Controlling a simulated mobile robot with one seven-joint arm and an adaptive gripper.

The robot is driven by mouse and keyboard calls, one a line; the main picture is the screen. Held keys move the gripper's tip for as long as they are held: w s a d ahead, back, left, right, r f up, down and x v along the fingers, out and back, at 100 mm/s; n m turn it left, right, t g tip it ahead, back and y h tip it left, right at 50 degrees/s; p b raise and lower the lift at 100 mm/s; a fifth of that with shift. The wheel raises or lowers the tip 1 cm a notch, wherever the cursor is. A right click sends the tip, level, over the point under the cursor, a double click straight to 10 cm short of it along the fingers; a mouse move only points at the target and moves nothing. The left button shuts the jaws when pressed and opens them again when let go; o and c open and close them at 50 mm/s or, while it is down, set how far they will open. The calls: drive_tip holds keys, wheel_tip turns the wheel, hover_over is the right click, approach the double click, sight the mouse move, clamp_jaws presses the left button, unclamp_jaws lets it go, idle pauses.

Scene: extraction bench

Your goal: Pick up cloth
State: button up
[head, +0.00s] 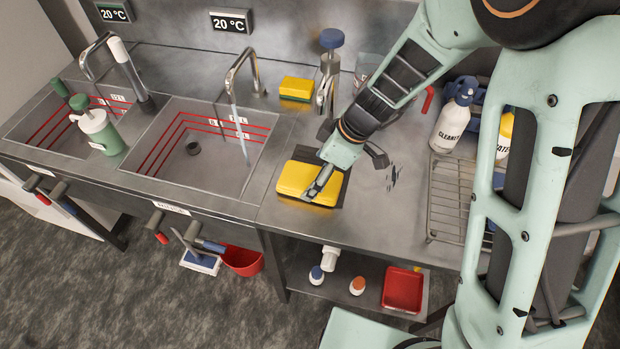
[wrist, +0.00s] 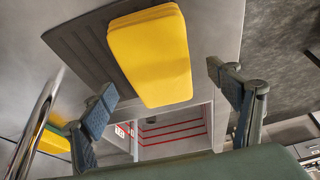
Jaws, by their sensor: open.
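The cloth (head: 307,182) is a thick yellow folded block lying on a dark mat (head: 337,196) on the steel bench, right of the sinks. In the wrist view the cloth (wrist: 150,55) lies ahead of my fingers, in the upper middle. My gripper (head: 338,160) is above the mat and overlaps the right part of the cloth in the head view. In the wrist view my gripper (wrist: 163,85) is open, one finger on each side, with nothing held. How far the fingertips are above the cloth is hard to tell.
A yellow and green sponge (head: 296,88) stands behind the cloth. Left are a tap (head: 240,80), a sink (head: 200,150) and a green pump bottle (head: 95,125). A wire rack (head: 450,195) and a cleaner bottle (head: 452,118) stand to the right.

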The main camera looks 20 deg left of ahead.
sight(310, 182)
drive_tip(key=shift+x, duration=1.3)
drive_tip(key=shift+w, duration=0.1)
drive_tip(key=c, duration=1.3)
